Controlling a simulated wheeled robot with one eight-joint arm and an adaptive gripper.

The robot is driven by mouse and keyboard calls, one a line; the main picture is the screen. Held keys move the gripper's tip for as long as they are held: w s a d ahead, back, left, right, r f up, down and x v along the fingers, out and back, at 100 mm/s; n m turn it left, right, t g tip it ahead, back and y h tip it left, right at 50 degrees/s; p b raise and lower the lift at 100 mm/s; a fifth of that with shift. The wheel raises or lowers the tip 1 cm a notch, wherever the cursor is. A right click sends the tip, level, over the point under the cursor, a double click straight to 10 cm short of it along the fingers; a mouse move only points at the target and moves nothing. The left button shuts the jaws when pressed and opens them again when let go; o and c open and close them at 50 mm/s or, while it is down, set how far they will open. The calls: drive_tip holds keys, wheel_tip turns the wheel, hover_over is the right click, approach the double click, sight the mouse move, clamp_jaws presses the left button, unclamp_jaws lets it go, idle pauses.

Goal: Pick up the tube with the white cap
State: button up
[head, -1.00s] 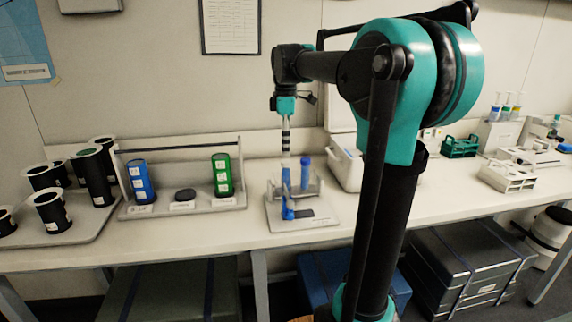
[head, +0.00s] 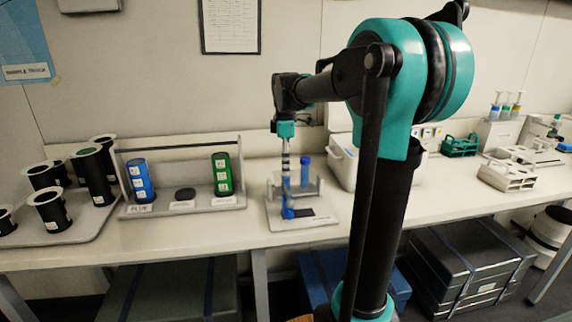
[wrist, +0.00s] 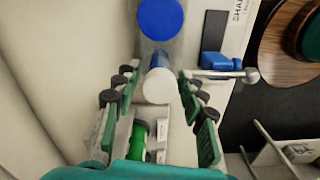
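The tube with the white cap (wrist: 157,86) shows in the wrist view between my fingers, its cap facing the camera and its blue body partly hidden beneath. My gripper (wrist: 158,73) is open, with a finger on either side of the cap and a visible gap to each. In the head view my gripper (head: 286,172) points straight down over the small stand (head: 275,192), left of the blue-capped tube (head: 305,172). There my fingers hide most of the white-capped tube. The blue cap (wrist: 160,18) is at the top of the wrist view.
A rack with a blue canister (head: 140,181) and a green canister (head: 222,175) stands to the left. Black canisters (head: 93,175) are farther left. A white bin (head: 345,165) stands close on the right. A metal rod with a ball end (wrist: 250,75) shows beside the stand.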

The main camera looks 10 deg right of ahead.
clamp_jaws()
drive_tip(key=shift+w, duration=0.2)
idle(0.4)
drive_tip(key=shift+o, duration=1.9)
unclamp_jaws()
drive_tip(key=shift+r, duration=0.1)
wheel_tip(320, 180, up, 12)
